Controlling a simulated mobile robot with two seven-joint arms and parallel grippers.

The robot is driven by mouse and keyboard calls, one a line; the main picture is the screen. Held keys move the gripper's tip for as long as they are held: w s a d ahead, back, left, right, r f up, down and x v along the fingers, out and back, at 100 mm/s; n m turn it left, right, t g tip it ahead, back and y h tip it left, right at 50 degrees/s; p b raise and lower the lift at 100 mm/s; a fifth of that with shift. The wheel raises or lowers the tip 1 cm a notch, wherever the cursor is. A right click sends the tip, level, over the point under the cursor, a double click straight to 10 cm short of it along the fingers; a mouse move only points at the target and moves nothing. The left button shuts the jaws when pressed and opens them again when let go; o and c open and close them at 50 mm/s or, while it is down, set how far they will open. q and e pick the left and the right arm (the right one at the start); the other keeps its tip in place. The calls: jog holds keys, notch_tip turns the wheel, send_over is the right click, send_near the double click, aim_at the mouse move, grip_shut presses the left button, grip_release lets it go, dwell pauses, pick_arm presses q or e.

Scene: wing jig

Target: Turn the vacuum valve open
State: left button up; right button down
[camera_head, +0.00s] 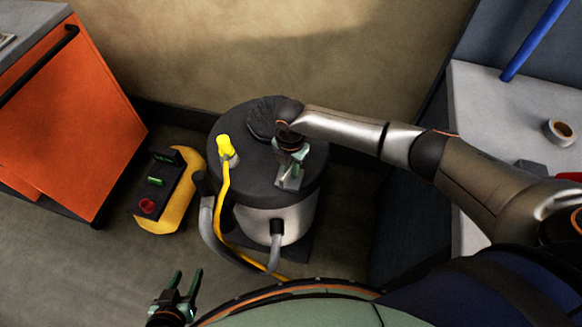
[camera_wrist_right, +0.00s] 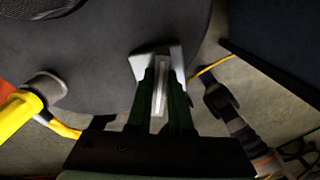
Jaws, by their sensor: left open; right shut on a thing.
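The vacuum is a drum with a dark lid (camera_head: 255,190) and a silvery body (camera_head: 295,222). My right gripper (camera_head: 290,172) points down at the right front part of the lid. In the right wrist view my right gripper (camera_wrist_right: 161,90) is shut on a pale, flat handle (camera_wrist_right: 160,88), which I take to be the valve's. A light grey piece (camera_wrist_right: 142,66) shows around it on the lid; the fingers hide part of both. How far the handle is turned I cannot tell. My left gripper (camera_head: 183,284) is open and empty, low at the left, away from the drum.
A yellow plug (camera_head: 226,147) with a yellow cable stands on the lid's left; grey hoses (camera_head: 210,225) hang beside the drum. A yellow and black box (camera_head: 165,190) with a red knob sits left. An orange cabinet (camera_head: 75,110) is further left. A grey worktop (camera_head: 490,110) is right.

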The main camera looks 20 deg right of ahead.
aim_at(290, 169)
jog(key=shift+a+n, duration=0.1)
jog(key=shift+n, duration=1.6)
jog(key=c, duration=0.8)
grip_release()
jog(key=shift+r, duration=0.1)
notch_tip(290, 169, up, 12)
jog(key=shift+r+p, duration=0.2)
jog(key=shift+p, duration=0.4)
